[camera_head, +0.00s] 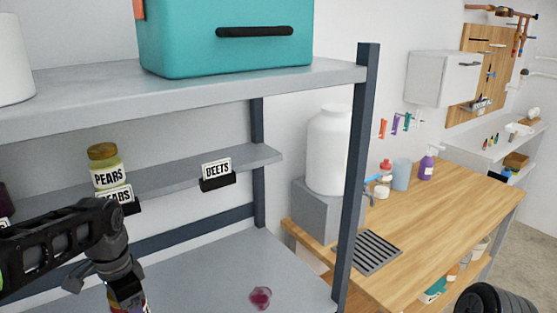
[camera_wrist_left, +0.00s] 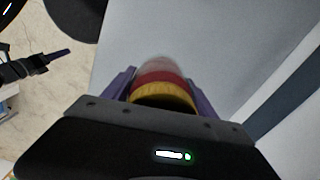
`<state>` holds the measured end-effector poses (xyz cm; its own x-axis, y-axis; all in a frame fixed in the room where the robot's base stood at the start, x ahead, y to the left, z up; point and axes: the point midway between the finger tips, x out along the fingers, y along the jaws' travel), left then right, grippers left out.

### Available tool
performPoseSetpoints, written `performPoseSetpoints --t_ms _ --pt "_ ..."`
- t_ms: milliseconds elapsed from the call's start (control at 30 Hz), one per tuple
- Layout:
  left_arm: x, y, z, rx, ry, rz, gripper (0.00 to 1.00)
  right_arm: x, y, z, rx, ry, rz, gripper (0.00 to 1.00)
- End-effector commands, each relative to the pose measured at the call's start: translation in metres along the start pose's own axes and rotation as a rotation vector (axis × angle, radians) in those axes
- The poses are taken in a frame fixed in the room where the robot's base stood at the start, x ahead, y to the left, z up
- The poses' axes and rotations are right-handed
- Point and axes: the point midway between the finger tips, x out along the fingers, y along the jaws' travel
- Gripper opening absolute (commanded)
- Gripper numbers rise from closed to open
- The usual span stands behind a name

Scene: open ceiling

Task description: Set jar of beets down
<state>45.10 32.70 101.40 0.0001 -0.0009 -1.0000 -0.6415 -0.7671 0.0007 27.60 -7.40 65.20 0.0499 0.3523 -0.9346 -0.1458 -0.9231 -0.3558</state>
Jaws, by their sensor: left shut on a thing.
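My left gripper (camera_head: 122,283) is at the lower left of the head view, over the lower shelf board (camera_head: 215,275). It is shut on a jar (camera_head: 130,299), mostly cut off by the bottom edge there. In the left wrist view the jar (camera_wrist_left: 165,86) shows a golden lid, a dark red band and a pale part between the purple fingers. Its label is not readable. A BEETS sign (camera_head: 217,170) stands on the narrow back shelf (camera_head: 165,177), with no jar behind it. My right gripper (camera_wrist_left: 55,55) seems to show at the left of the left wrist view, its jaws unclear.
A jar of pears (camera_head: 105,168) stands left on the narrow shelf. A dark red blob (camera_head: 260,297) lies on the lower board. A teal box (camera_head: 225,40) sits on the upper shelf (camera_head: 200,92). A dark post (camera_head: 356,180) bounds the shelving at right.

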Motion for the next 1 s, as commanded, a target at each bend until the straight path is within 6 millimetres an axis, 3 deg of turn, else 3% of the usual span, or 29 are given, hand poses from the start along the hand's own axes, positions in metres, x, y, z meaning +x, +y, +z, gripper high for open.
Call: performPoseSetpoints --t_ms 200,433,500,633,800,1000 --pt "0.015 -0.005 -0.038 -0.450 0.000 0.001 0.00 0.000 0.000 0.000 0.000 0.000 0.000 0.36" --pt "0.044 0.008 -0.094 -0.780 -0.001 0.002 0.00 0.000 0.000 0.000 0.000 0.000 0.000 0.36" --pt "0.056 0.018 -0.113 -0.788 -0.001 0.001 0.00 0.000 0.000 0.000 0.000 0.000 0.000 0.36" --pt "0.072 0.036 -0.132 -0.732 0.000 0.000 0.00 0.000 0.000 0.000 0.000 0.000 0.000 0.36" --pt "0.079 0.049 -0.141 -0.699 0.003 -0.002 0.00 0.000 0.000 0.000 0.000 0.000 0.000 0.36" --pt "0.078 0.049 -0.141 -0.696 0.003 -0.002 0.00 0.000 0.000 0.000 0.000 0.000 0.000 0.36"
